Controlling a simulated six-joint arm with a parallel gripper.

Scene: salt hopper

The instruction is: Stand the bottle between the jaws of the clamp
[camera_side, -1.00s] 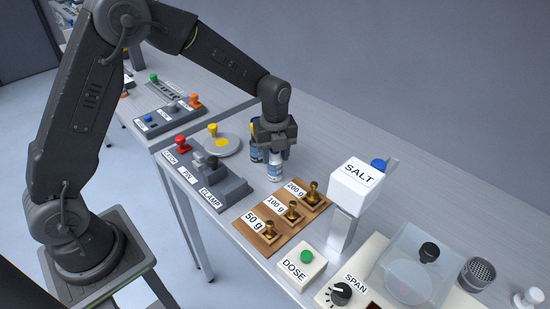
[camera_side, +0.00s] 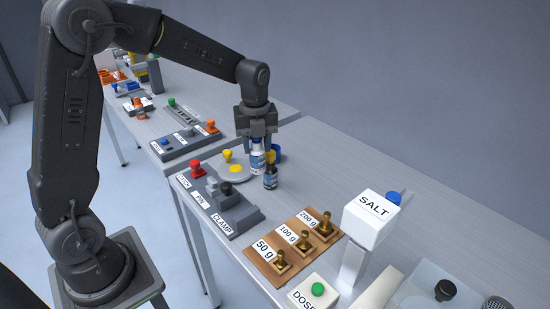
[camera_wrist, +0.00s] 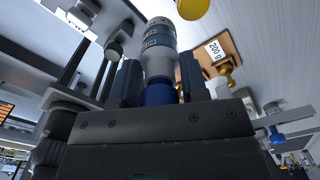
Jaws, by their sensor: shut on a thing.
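My gripper (camera_side: 257,138) is shut on a bottle (camera_side: 257,158) with a white and blue label. The bottle hangs upright, behind the clamp in the side view. In the wrist view the bottle (camera_wrist: 158,45) shows between the two fingers, its blue cap toward my gripper. The grey clamp (camera_side: 244,216), labelled CLAMP, stands at the table's front edge, with a black knob beside it. The bottle is apart from the clamp. The space between its jaws is hard to make out.
A pale round plate (camera_side: 234,172) with a yellow knob lies to the left. A wooden board (camera_side: 293,244) with brass weights lies to the right.

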